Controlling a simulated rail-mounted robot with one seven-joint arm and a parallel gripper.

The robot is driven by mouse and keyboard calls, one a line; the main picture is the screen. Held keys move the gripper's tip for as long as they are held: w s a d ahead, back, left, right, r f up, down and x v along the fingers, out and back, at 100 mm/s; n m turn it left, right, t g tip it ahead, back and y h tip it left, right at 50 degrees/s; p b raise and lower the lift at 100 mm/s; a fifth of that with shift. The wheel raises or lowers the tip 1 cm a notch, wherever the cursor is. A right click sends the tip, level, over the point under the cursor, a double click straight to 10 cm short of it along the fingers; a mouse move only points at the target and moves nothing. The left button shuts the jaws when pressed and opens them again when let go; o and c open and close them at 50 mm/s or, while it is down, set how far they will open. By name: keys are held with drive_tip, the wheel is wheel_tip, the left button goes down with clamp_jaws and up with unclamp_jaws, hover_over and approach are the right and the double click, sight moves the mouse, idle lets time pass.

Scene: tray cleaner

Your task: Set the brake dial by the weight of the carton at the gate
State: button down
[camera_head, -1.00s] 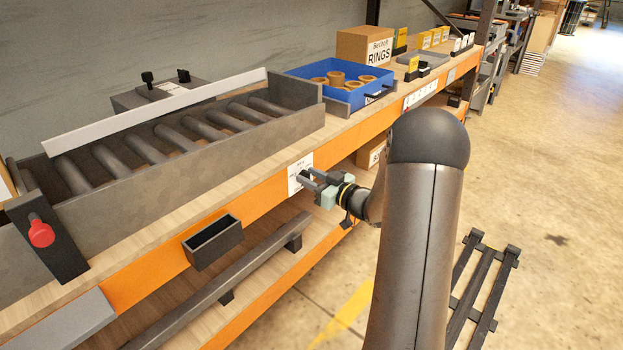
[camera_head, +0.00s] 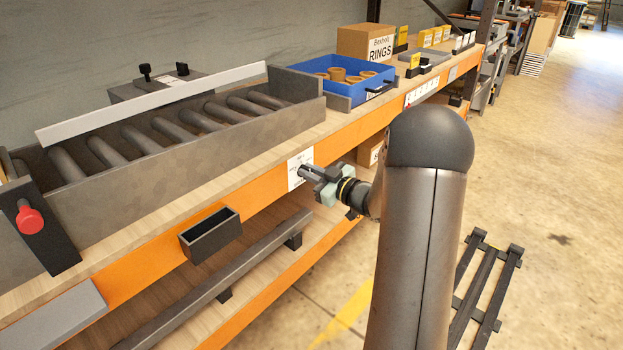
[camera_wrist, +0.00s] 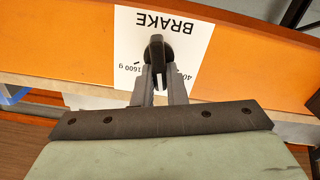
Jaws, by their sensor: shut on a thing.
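The brake dial (camera_wrist: 156,48) is a dark knob on a white card (camera_wrist: 182,22) lettered BRAKE, upside down in the wrist view. "1600 g" and part of a "40…" marking show beside the knob; other markings are hidden by my fingers. My gripper (camera_wrist: 160,72) is shut on the knob. In the head view the card (camera_head: 294,182) is on the orange shelf edge and my gripper (camera_head: 304,171) is against it, covering the dial. The gate appears to be the dark post (camera_head: 48,240) with a red knob (camera_head: 30,219). Only a sliver of a possible carton shows at the left edge.
A roller track (camera_head: 150,140) with a white rail (camera_head: 150,105) lies on the shelf. A blue tray (camera_head: 345,98) of rings and a carton lettered RINGS (camera_head: 366,43) stand behind it. A small dark bin (camera_head: 211,236) hangs from the orange edge. A dark rack (camera_head: 485,290) is on the floor.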

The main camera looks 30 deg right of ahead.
drive_tip(key=n+b, duration=0.5)
drive_tip(key=b, duration=0.1)
drive_tip(key=f+n+b, duration=0.1)
drive_tip(key=n+b, duration=0.2)
drive_tip(key=shift+s+a+n, duration=0.15)
drive_tip(key=shift+a+n, duration=0.15)
drive_tip(key=shift+r+b, duration=0.1)
drive_tip(key=shift+b, duration=0.25)
drive_tip(key=c, duration=1.5)
unclamp_jaws()
drive_tip(key=shift+o, duration=0.2)
drive_tip(key=p+v, duration=0.4)
drive_tip(key=v, duration=1.3)
drive_tip(key=shift+s, duration=0.3)
drive_tip(key=shift+r, duration=0.1)
